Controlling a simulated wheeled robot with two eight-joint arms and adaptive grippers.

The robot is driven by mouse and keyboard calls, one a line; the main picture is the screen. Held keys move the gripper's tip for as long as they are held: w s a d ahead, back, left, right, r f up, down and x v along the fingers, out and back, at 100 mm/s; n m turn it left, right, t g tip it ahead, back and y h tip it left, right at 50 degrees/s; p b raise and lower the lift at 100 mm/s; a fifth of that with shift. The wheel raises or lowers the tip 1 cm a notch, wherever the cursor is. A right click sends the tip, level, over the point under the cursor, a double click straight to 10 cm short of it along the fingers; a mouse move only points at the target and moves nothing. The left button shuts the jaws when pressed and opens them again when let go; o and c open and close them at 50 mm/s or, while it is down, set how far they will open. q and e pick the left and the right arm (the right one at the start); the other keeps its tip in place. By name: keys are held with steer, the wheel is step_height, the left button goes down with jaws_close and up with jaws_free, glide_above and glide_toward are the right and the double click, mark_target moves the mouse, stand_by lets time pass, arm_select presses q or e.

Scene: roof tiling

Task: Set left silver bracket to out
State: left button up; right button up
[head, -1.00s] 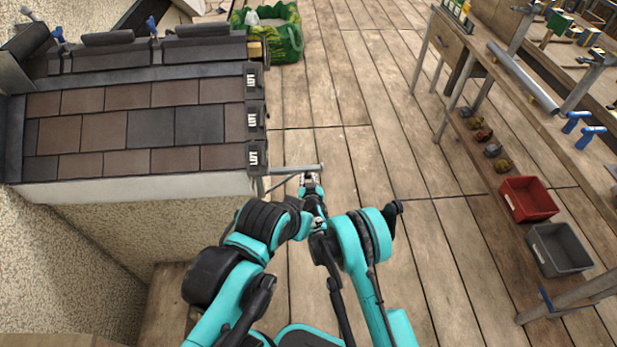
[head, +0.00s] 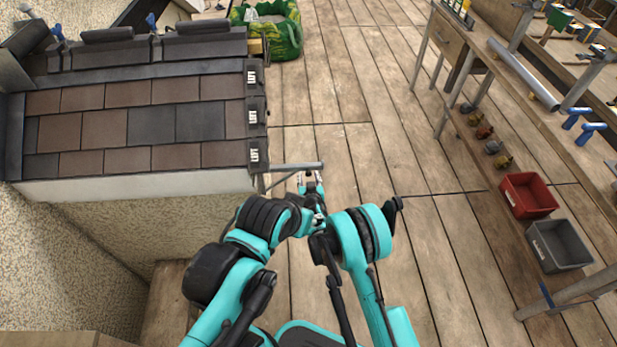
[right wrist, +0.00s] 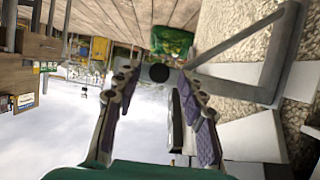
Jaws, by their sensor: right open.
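A silver bracket (head: 292,167) juts right from the roof's lower right corner, with a slanted brace under its bar. It is the only silver bracket I can make out. My right gripper (head: 311,179) is open just below the bar's outer end. In the right wrist view the gripper (right wrist: 158,76) has its two fingers well apart. The bracket (right wrist: 229,82) shows there as a triangle of grey bars, and the dark round end of one bar appears between the fingertips. I cannot tell whether they touch. My left gripper is not in view.
The tiled roof section (head: 150,125) fills the upper left, with dark blocks along its right edge. A green bag (head: 275,30) stands behind it. A workbench (head: 540,85) and red (head: 528,196) and grey (head: 558,246) bins line the right. The wooden floor between is clear.

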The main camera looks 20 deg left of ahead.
steer(key=v, duration=0.7)
stand_by(0.3)
steer(key=w+d+r+m+h, duration=0.15)
steer(key=w+d+r, duration=0.25)
steer(key=d+r, duration=0.7)
steer(key=s+d+r+m+g+h, duration=0.2)
steer(key=s+d+r+h, duration=0.1)
steer(key=d+r, duration=1)
steer(key=s+d+r+g+h, duration=0.1)
steer(key=s+d+r, duration=0.1)
steer(key=s+d, duration=1.1)
steer(key=s+d+m+g, duration=0.1)
steer(key=s+d, duration=0.3)
steer(key=s, duration=0.2)
steer(key=s+d+f+m+g, duration=0.1)
steer(key=s+d, duration=0.2)
steer(key=s, duration=0.3)
steer(key=shift+d+f, duration=0.15)
steer(key=shift+d, duration=0.25)
